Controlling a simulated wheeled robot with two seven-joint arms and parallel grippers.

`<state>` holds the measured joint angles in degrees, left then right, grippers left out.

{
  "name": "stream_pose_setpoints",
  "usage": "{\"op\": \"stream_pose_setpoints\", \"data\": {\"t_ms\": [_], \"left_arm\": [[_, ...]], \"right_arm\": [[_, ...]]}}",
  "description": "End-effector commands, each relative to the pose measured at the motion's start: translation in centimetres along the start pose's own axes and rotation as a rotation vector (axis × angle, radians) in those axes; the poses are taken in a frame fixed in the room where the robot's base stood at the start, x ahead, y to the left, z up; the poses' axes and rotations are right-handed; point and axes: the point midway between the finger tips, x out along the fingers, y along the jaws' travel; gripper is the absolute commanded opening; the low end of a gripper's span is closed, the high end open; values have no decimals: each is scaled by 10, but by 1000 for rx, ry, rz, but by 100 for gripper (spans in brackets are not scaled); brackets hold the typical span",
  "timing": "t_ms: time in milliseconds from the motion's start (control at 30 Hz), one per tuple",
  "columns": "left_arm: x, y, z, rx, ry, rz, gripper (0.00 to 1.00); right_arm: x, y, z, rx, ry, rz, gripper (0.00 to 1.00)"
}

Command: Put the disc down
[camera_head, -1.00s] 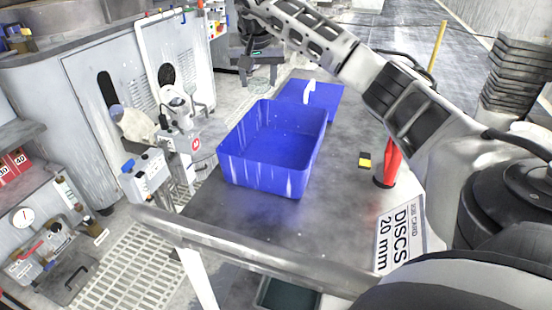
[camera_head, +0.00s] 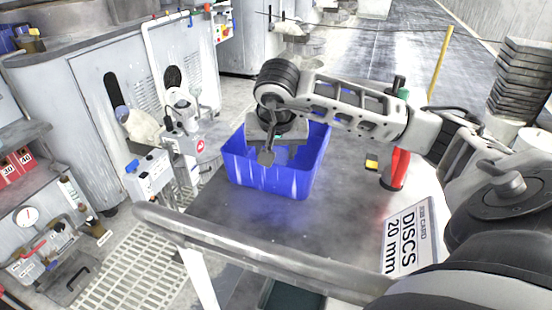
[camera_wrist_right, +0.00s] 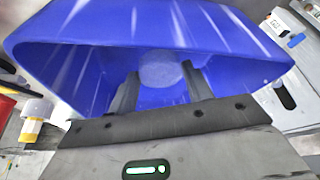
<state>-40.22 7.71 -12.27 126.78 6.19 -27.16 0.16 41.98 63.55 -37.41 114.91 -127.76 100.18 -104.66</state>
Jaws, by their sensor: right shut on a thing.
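The blue bin (camera_head: 268,180) stands on the grey table, its open top facing up. My right gripper (camera_head: 275,142) is over the bin, its lower end at the opening and partly hiding the interior. In the right wrist view the two dark fingers (camera_wrist_right: 160,88) point into the bin (camera_wrist_right: 75,75). They are shut on a pale round disc (camera_wrist_right: 160,68), which shows between the fingertips against the blue inside. The disc is hidden in the head view. How far it is from the bin's floor I cannot tell. My left gripper is not in view.
The table (camera_head: 290,225) is clear in front of the bin. To its right are a small yellow-and-black block (camera_head: 371,164), a red cylinder (camera_head: 399,168) and a DISCS 20 mm card (camera_head: 408,238). A metal rail (camera_head: 255,250) runs along the near edge.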

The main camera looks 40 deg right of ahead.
Motion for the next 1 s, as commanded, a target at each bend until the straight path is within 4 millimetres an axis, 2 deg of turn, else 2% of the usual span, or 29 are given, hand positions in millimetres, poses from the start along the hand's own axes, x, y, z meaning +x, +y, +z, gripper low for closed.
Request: {"op": "stream_pose_setpoints", "data": {"t_ms": [33, 133, 533, 567, 633, 1000], "left_arm": [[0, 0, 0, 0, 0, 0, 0], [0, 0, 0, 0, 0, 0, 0], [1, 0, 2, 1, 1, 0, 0], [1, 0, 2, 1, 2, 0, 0], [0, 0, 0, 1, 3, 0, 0], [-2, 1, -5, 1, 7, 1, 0]], "right_arm": [[9, 1, 4, 0, -5, 4, 25], [19, 0, 8, 1, -3, 3, 25], [25, 0, 9, 1, 0, 1, 25], [25, 0, 10, 1, -1, 1, 52], [24, 0, 9, 1, -1, 1, 72], [18, 0, 7, 1, 0, 1, 72]]}}
